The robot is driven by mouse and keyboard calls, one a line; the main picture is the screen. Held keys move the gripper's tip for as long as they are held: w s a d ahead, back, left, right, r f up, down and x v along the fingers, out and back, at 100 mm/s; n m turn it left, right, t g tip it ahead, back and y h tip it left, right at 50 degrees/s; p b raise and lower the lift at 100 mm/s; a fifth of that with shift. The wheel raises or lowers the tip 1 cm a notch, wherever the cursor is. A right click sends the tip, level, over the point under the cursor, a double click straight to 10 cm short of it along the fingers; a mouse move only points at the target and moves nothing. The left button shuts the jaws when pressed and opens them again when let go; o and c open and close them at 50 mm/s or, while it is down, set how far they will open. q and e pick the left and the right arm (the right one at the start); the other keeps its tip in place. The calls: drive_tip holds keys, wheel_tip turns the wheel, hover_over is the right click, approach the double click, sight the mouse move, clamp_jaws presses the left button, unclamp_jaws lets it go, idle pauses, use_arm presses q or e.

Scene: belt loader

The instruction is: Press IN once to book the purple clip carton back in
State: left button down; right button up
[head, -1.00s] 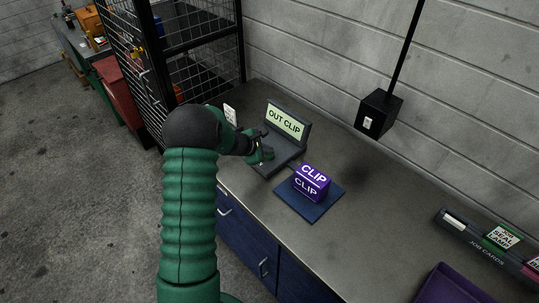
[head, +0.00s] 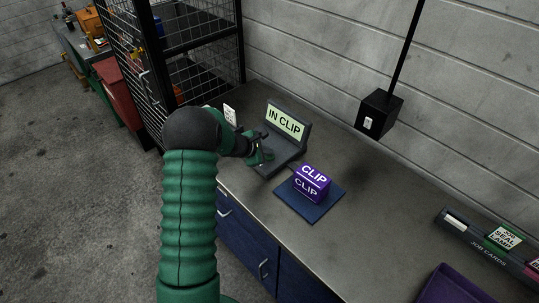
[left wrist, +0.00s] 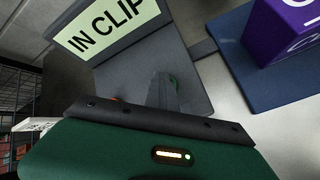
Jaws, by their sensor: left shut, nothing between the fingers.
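The purple clip carton (head: 312,182) sits upright on a dark blue mat (head: 323,212) on the bench. It also shows at the upper right of the left wrist view (left wrist: 285,30). Behind it to the left stands a grey terminal whose screen (head: 285,122) reads "IN CLIP". My left gripper (head: 266,155) is shut and empty, low over the terminal's base. My right gripper is not in view.
A job-card rack (head: 490,243) and a purple tray (head: 450,288) are at the right of the bench. A black wall box (head: 379,113) is behind. A wire cage (head: 180,60) stands at the left.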

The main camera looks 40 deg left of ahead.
sight(267, 157)
use_arm(q)
drive_tip(key=shift+r+p, duration=0.6)
drive_tip(key=shift+r, duration=0.3)
wheel_tip(267, 157, up, 5)
drive_tip(key=p, duration=0.3)
drive_tip(key=shift+p, duration=0.3)
